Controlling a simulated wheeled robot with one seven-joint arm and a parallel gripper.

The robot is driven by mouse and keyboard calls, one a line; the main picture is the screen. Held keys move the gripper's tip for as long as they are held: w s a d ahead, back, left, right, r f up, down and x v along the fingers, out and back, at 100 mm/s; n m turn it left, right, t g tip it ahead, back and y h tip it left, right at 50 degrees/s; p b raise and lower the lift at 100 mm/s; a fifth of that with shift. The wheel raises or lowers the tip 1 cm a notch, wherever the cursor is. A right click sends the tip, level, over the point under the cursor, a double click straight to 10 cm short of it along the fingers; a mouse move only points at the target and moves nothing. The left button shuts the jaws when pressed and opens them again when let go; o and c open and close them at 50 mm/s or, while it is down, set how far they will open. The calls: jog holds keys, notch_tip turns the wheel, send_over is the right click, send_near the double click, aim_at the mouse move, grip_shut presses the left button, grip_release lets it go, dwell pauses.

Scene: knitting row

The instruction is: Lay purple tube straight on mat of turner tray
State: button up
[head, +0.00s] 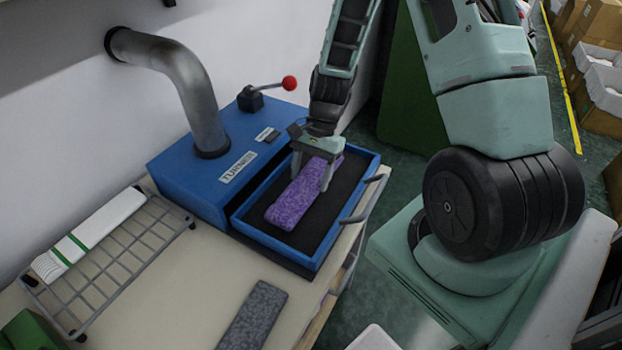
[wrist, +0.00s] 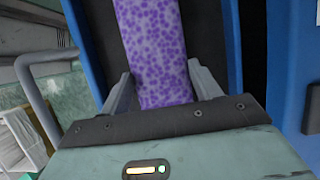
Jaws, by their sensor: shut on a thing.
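The purple tube (head: 292,204) is a flat, speckled knitted strip. It lies lengthwise within the blue-rimmed turner tray (head: 325,247), over the dark mat (head: 268,228). My gripper (head: 312,177) is shut on the tube near its far end, with one finger on each side. In the wrist view the tube (wrist: 154,45) runs away from between the fingertips (wrist: 159,90), roughly along the tray's length. Whether its whole underside touches the mat cannot be told. The tube's end under my gripper is partly hidden.
The blue turner machine (head: 205,168), with a bent metal pipe (head: 185,75) and a red-knobbed lever (head: 289,83), stands left of the tray. A wire rack (head: 110,262) holds white, green-striped pieces (head: 90,235). A grey speckled strip (head: 253,315) lies on the table in front.

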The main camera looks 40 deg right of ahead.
jog(key=shift+f, duration=1.15)
jog(key=shift+f, duration=0.2)
jog(key=o, duration=0.9)
jog(key=shift+o, duration=0.2)
jog(key=b+v, duration=0.1)
jog(key=v, duration=1)
jog(key=shift+r, duration=0.4)
jog(key=s+a+r+n+h, duration=0.1)
jog(key=s+a+r+n, duration=0.15)
jog(key=a, duration=0.25)
jog(key=s+a+r+n, duration=0.1)
jog(key=a+r+n, duration=0.1)
jog(key=a+n, duration=0.25)
jog(key=s+a+r+n+h, duration=0.1)
jog(key=a+r+n, duration=0.1)
jog(key=a, duration=0.4)
jog(key=s+a+r+n+h, duration=0.1)
jog(key=s+a+n, duration=0.4)
jog(key=s+n, duration=0.1)
jog(key=s+a+r+n+t, duration=0.1)
jog(key=s+a+r+n, duration=0.1)
jog(key=s+a+n, duration=0.2)
jog(key=s+n, duration=0.2)
jog(key=s, duration=0.2)
jog(key=shift+a+n+t+h, duration=0.3)
jog(key=shift+a+n+h, duration=0.1)
